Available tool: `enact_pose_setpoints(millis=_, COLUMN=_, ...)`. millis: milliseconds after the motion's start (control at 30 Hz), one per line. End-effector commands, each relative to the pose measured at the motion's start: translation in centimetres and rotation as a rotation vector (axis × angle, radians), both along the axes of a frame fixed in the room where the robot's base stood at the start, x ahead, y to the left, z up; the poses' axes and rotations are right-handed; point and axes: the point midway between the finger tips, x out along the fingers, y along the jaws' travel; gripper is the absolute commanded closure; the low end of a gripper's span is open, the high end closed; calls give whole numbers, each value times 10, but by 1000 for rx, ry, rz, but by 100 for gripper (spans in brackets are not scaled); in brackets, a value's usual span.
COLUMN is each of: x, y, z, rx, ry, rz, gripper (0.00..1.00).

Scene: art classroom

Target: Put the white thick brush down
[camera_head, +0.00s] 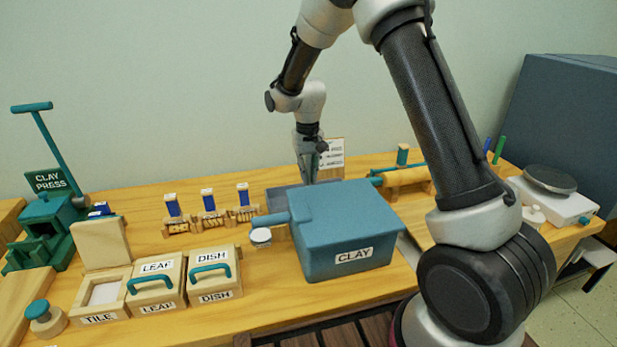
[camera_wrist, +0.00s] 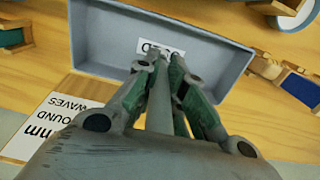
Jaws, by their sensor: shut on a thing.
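My gripper (camera_head: 308,172) points down behind the blue clay box, over a grey-blue tray (camera_head: 280,201). In the wrist view, my gripper (camera_wrist: 162,68) is shut on a pale grey-white rod, which appears to be the white thick brush (camera_wrist: 160,105). The brush lies lengthwise between the fingers, and its far end is hard to make out. The tray (camera_wrist: 90,35) is open and shallow, with a white label on its inside; the fingertips show over it. I cannot tell whether the brush touches the tray. In the head view the brush cannot be made out.
The blue clay box (camera_head: 345,235) stands right in front of the tray. A printed card (camera_head: 331,153) stands behind my gripper. A wooden roller (camera_head: 402,177) lies right. Lidded boxes (camera_head: 213,274) sit front left.

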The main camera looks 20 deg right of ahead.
Motion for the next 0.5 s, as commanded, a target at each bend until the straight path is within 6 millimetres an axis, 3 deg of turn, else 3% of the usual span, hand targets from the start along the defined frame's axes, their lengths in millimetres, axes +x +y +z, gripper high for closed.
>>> enact_pose_setpoints(millis=100, x=0, y=0, z=-10, rx=0, ry=0, rz=0, gripper=100)
enact_pose_setpoints(millis=400, x=0, y=0, z=-13, rx=0, ry=0, rz=0, gripper=100)
enact_pose_setpoints(millis=433, x=0, y=0, z=-13, rx=0, ry=-1, rz=0, gripper=87)
enact_pose_setpoints(millis=500, x=0, y=0, z=-13, rx=0, ry=-1, rz=0, gripper=74)
